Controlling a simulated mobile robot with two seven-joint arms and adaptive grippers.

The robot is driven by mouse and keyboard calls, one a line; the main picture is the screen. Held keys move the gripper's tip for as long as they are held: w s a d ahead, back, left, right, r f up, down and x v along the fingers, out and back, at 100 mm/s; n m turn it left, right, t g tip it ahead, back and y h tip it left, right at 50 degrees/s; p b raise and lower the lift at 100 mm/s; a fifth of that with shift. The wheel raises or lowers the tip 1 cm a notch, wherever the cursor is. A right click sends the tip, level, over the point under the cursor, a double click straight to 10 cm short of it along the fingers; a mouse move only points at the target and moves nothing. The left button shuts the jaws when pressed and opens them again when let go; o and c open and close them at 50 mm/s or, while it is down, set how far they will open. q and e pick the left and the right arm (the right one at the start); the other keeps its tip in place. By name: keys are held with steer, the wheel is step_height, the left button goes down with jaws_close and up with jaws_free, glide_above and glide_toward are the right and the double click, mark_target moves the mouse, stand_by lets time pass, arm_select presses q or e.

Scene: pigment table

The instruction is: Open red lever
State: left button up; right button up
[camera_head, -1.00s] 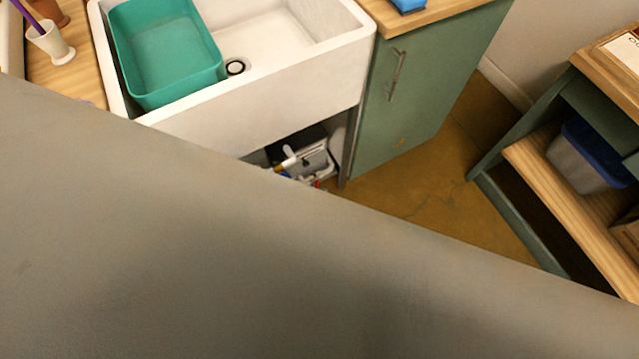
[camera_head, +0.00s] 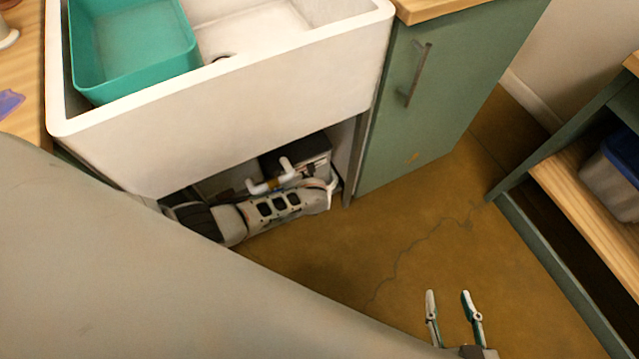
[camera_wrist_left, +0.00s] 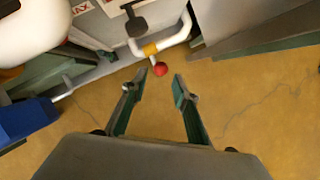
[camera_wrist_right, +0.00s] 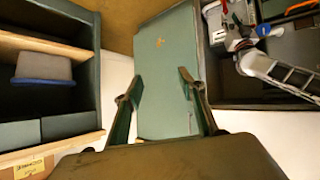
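In the left wrist view a small red knob (camera_wrist_left: 160,69) sits beside a yellow band on a white pipe (camera_wrist_left: 176,42); I take it to be the red lever's end. My left gripper (camera_wrist_left: 160,78) is open and empty, its fingertips pointing at the knob, which shows between and just beyond them. I cannot tell whether they touch. In the head view the white pipe (camera_head: 272,183) shows under the sink, with my left forearm in front; the left fingers and knob are hidden there. My right gripper (camera_head: 450,297) is open and empty over the floor; its fingers also show in the right wrist view (camera_wrist_right: 153,84).
The white sink (camera_head: 240,110) overhangs the space around my left arm. A green cabinet (camera_head: 450,90) stands right of that space. A shelf unit (camera_head: 548,255) with a bin (camera_head: 612,180) is at the right. The brown floor (camera_head: 400,240) between is clear. A grey shape covers the lower left.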

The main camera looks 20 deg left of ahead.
arm_select(q)
steer(key=b+x, duration=0.1)
steer(key=x, duration=0.1)
steer(key=b+x, duration=0.2)
steer(key=x, duration=0.1)
steer(key=b+x, duration=0.1)
steer(key=x, duration=0.1)
steer(key=shift+s+f+b, duration=0.3)
steer(key=shift+f, duration=0.05)
steer(key=shift+w+r, duration=0.15)
steer(key=shift+w, duration=0.2)
arm_select(e)
steer(key=shift+m+t+y, duration=0.5)
steer(key=shift+m+y, duration=0.1)
steer(key=shift+m, duration=0.1)
steer(key=shift+w+a+r, duration=0.3)
steer(key=shift+a+r, duration=0.15)
steer(key=shift+a, duration=0.25)
steer(key=shift+w+a+r, duration=0.35)
steer(key=shift+a+r, duration=0.05)
steer(key=shift+a, duration=0.35)
steer(key=shift+w+a+r, duration=0.3)
steer(key=shift+a+r, duration=0.15)
steer(key=shift+a, duration=0.25)
arm_select(q)
jaws_close()
